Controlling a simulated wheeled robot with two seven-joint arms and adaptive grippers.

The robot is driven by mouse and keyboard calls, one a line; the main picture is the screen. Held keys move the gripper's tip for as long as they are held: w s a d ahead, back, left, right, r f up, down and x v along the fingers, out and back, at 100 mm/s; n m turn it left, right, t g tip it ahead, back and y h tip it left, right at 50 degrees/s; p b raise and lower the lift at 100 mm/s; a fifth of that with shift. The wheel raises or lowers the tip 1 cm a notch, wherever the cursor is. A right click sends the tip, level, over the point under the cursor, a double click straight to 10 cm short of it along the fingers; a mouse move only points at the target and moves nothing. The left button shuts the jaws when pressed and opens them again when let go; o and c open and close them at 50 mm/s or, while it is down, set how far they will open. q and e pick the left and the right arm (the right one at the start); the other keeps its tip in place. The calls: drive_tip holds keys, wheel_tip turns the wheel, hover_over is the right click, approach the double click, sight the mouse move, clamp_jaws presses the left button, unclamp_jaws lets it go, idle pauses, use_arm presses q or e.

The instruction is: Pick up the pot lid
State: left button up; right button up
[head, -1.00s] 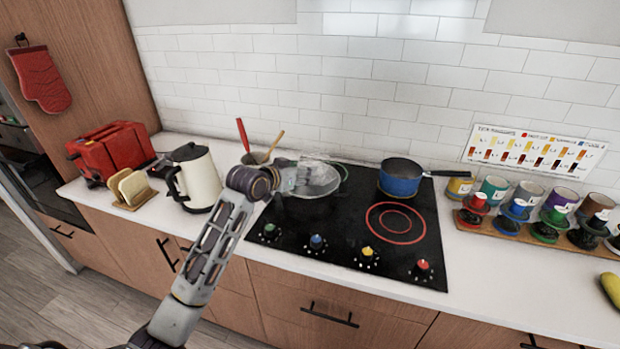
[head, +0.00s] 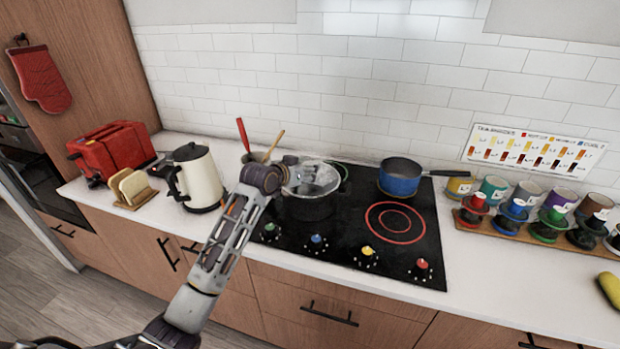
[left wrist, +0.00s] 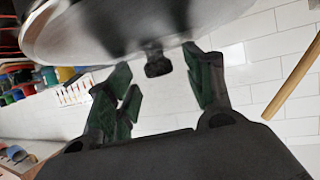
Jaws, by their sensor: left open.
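The pot lid (head: 325,182) is a round glass lid with a metal rim, on a dark pot at the back left of the cooktop in the head view. In the left wrist view the lid (left wrist: 95,30) fills the top, with its dark knob (left wrist: 158,66) pointing toward my gripper. My left gripper (left wrist: 158,78) is open, with one finger on each side of the knob; I see no clear contact. In the head view the left gripper (head: 305,172) is over the lid, partly hiding it. My right gripper is not in view.
A blue saucepan (head: 400,178) stands right of the lid on the black cooktop (head: 345,215). A white kettle (head: 197,178) and a utensil holder with a red-handled tool (head: 243,134) are to the left. Cups on a rack (head: 520,228) stand at right.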

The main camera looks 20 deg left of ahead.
use_arm(q)
drive_tip(key=shift+c, duration=0.4)
clamp_jaws()
drive_tip(key=shift+r, duration=0.15)
wheel_tip(320, 180, up, 10)
idle(0.5)
idle(0.4)
